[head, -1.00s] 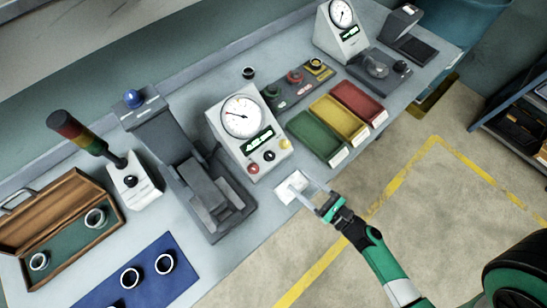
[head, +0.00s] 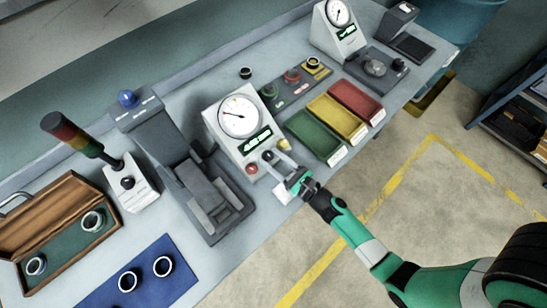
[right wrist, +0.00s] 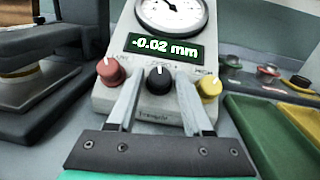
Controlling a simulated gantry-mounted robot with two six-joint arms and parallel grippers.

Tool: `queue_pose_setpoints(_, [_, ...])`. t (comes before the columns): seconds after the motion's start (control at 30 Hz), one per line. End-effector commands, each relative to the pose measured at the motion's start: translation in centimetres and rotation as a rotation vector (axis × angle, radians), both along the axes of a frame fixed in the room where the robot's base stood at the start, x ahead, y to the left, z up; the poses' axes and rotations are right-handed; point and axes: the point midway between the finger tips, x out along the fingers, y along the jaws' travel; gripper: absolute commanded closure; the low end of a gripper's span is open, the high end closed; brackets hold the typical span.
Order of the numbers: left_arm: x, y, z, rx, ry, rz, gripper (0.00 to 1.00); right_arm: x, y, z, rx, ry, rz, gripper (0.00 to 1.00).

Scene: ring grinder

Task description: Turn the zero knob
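The gauge box (head: 224,128) has a round dial and a green display, which reads -0.02 mm in the right wrist view (right wrist: 168,48). Along its lower front sit a red knob (right wrist: 110,70), a black knob (right wrist: 158,79) and a yellow knob (right wrist: 209,88). My right gripper (head: 275,160) is open at the box's front. In the right wrist view its fingers (right wrist: 160,92) stand either side of the black knob, with gaps showing. My left gripper is not in view.
A grey press-like stand (head: 200,185) is just left of the gauge box. Green (head: 312,137), yellow (head: 338,118) and red (head: 358,100) trays lie to its right. The floor in front is open.

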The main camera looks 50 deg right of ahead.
Motion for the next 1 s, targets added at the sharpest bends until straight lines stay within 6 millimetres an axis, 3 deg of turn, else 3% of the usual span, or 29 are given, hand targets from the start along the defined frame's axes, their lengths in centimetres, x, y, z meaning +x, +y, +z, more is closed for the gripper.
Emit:
queue_pose_setpoints(0.03, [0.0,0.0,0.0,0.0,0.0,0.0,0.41,0.0,0.0,0.0,0.0,0.0,0.0,0.61])
queue_pose_setpoints(0.27, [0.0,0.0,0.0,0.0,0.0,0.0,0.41,0.0,0.0,0.0,0.0,0.0,0.0,1.0])
queue_pose_setpoints(0.57, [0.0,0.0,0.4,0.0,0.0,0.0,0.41,0.0,0.0,0.2,-0.009,0.0,0.01,1.0])
queue_pose_setpoints(1.0, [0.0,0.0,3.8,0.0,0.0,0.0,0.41,0.0,-0.6,0.5,-0.144,0.021,0.183,1.0])
